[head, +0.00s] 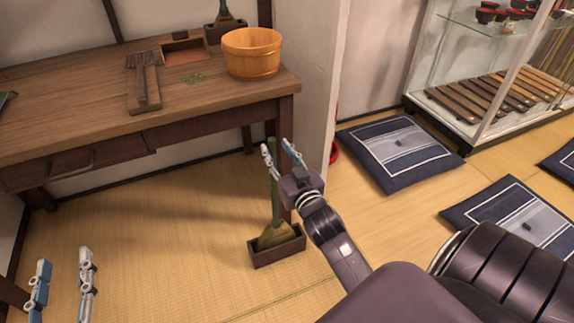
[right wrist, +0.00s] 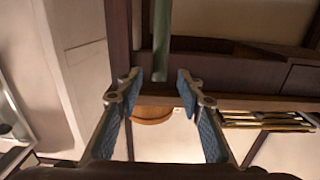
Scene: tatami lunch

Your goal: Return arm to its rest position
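My right gripper (head: 280,152) is open beside the desk's front right leg, with its fingers spread apart. A broom (head: 274,235) with a green handle stands upright in a small dark wooden box (head: 292,252) on the tatami. In the right wrist view the green handle (right wrist: 162,40) lines up with the gap between the open fingertips (right wrist: 160,78). I see no finger pressed on it, and I cannot tell whether its end is between the tips or beyond them. My left gripper (head: 62,272) is open and empty at the lower left, above the floor.
A wooden desk (head: 85,90) carries a wooden bucket (head: 251,55) and a brush-like tool on a wooden block (head: 144,85). A white wall end (head: 315,60) stands right of it. Floor cushions (head: 375,135) and a glass display case (head: 450,50) are at the right.

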